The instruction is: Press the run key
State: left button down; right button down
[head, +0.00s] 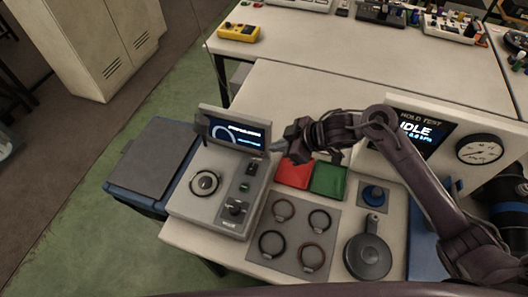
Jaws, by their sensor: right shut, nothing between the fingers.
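A grey console (208,220) stands at the left of the table. It has a tilted dark screen (238,134) with a blue ring and text too small to read. On its top are a round dial (205,183), a small dark key (251,168), a small green-lit key (244,188) and a black knob (236,208). I cannot read which key is the run key. My right gripper (277,147) is shut and empty, beside the screen's right edge and above and to the right of the keys. Whether it touches the console I cannot tell. My left gripper is not in view.
A red pad (293,174) and green pad (328,179) lie right of the console. A grey mat (291,232) holds several dark rings. A blue knob (374,194), a round lidded part (368,256) and a hold test unit (461,126) reading IDLE stand farther right.

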aim_at(243, 187)
jog(key=k, duration=1.5)
